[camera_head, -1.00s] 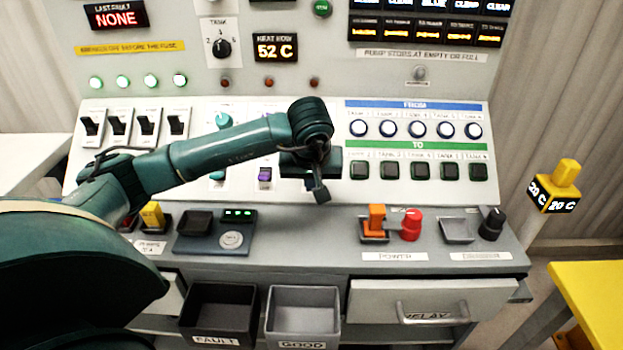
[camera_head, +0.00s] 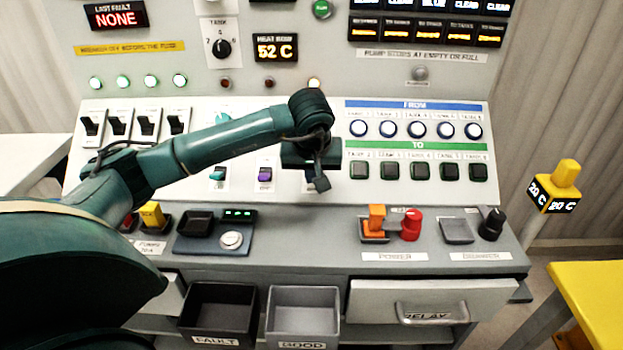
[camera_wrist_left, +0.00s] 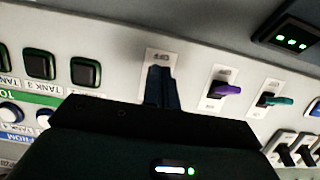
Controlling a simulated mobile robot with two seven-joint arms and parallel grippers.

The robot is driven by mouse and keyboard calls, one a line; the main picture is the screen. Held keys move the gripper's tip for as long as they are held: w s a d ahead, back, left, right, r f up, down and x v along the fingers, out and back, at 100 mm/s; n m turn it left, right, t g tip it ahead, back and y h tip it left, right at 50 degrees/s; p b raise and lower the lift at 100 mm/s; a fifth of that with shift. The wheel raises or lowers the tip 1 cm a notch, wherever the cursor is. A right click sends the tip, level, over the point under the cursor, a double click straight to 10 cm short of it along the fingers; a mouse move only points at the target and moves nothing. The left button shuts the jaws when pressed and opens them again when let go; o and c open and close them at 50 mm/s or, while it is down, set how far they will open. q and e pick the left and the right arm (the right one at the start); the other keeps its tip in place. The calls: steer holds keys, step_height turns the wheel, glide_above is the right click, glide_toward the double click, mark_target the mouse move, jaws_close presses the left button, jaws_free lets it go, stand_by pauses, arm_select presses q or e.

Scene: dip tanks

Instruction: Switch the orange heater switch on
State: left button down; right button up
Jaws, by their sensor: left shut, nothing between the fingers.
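My left gripper (camera_head: 320,184) is shut and empty, held at the lower right part of the sloped panel, just right of the purple switch (camera_head: 265,174). In the left wrist view its fingers (camera_wrist_left: 161,88) stand over a white switch plate (camera_wrist_left: 163,58) marked OFF. The lever on that plate is hidden behind the fingers, so I cannot see its colour or position, nor tell whether the fingers touch it. No orange heater switch shows plainly. A lamp (camera_head: 314,83) above this column glows bright. My right gripper is not in view.
A teal switch (camera_head: 217,173) stands left of the purple one. Round FROM buttons (camera_head: 416,129) and square TO buttons (camera_head: 420,171) lie to the right. An orange power handle (camera_head: 376,218) and a red knob (camera_head: 411,224) stand on the ledge below.

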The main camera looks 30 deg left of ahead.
arm_select(q)
steer(key=shift+s+d+r+p, duration=0.45)
steer(key=shift+s+r, duration=0.1)
steer(key=shift+s, duration=0.25)
steer(key=shift+s+d+r+p, duration=0.2)
steer(key=shift+s+d+r, duration=0.1)
steer(key=shift+s, duration=0.15)
steer(key=shift+s+d+r+p, duration=0.15)
steer(key=shift+s+d, duration=0.1)
steer(key=shift+s, duration=0.2)
steer(key=p+v, duration=0.4)
steer(key=v, duration=0.3)
steer(key=shift+w+a+r+p, duration=0.15)
steer(key=shift+w+r+p, duration=0.15)
steer(key=shift+w, duration=0.05)
